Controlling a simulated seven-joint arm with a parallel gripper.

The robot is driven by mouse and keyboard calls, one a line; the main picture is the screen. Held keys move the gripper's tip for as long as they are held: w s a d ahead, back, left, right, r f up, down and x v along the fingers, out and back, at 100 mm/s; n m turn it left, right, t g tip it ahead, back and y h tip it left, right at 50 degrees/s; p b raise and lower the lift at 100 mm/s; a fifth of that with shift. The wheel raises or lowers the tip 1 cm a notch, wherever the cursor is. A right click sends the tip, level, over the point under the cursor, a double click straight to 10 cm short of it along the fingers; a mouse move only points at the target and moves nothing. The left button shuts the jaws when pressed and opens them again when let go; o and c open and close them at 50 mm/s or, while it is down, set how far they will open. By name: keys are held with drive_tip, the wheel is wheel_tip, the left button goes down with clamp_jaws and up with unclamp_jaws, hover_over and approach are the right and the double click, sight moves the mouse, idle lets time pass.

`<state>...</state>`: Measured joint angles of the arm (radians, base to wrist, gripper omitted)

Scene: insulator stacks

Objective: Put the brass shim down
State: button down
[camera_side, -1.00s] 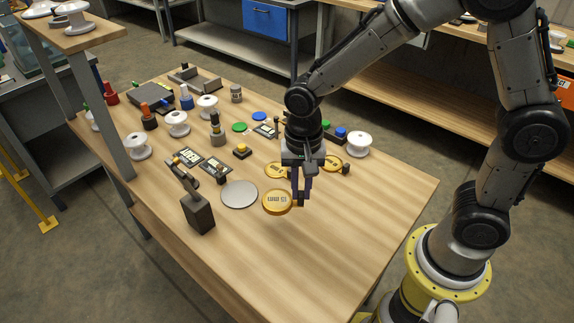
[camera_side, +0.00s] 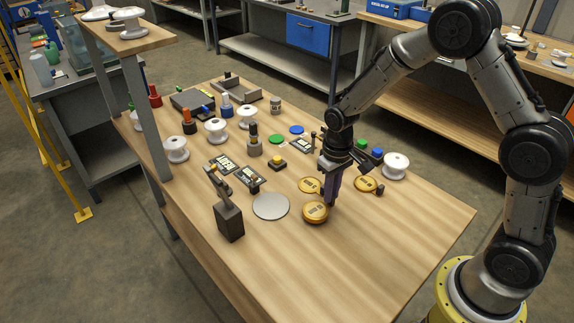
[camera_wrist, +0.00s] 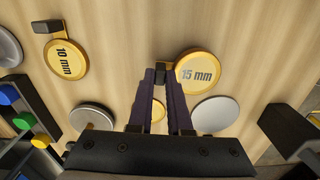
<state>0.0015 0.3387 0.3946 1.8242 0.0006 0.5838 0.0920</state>
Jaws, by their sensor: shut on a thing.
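The brass shim marked 15 mm (camera_wrist: 198,73) is a round gold disc with a short dark tab. In the side view it (camera_side: 316,212) lies flat, right of a pale grey disc (camera_side: 270,206). My gripper (camera_wrist: 161,73) points down and is shut on the shim's dark tab; in the side view its fingers (camera_side: 331,201) stand at the disc's right edge. The disc is at or just above the tabletop; I cannot tell whether it touches.
Two other brass shims (camera_side: 310,185) (camera_side: 366,183) lie behind, the right one marked 10 mm in the wrist view (camera_wrist: 65,60). A dark block stand (camera_side: 229,222) is at left. White insulators (camera_side: 396,166) and small parts fill the back. The front table (camera_side: 370,250) is clear.

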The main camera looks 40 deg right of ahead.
drive_tip(key=m, duration=0.1)
drive_tip(key=s+m, duration=0.1)
drive_tip(key=m, duration=0.2)
drive_tip(key=s+r+m, duration=0.1)
drive_tip(key=m, duration=0.1)
drive_tip(key=shift+a+r, duration=0.1)
drive_tip(key=shift+r, duration=0.05)
wheel_tip(320, 180, up, 10)
drive_tip(key=s+a+m, duration=0.2)
drive_tip(key=s+m, duration=0.1)
drive_tip(key=m, duration=0.8)
hover_over(298, 196)
drive_tip(key=f, duration=0.8)
drive_tip(key=shift+s+f, duration=0.3)
drive_tip(key=shift+s, duration=0.05)
drive_tip(key=shift+w+f, duration=0.25)
drive_tip(key=shift+f, duration=0.1)
drive_tip(key=shift+w+f, duration=0.2)
drive_tip(key=shift+f, duration=1.45)
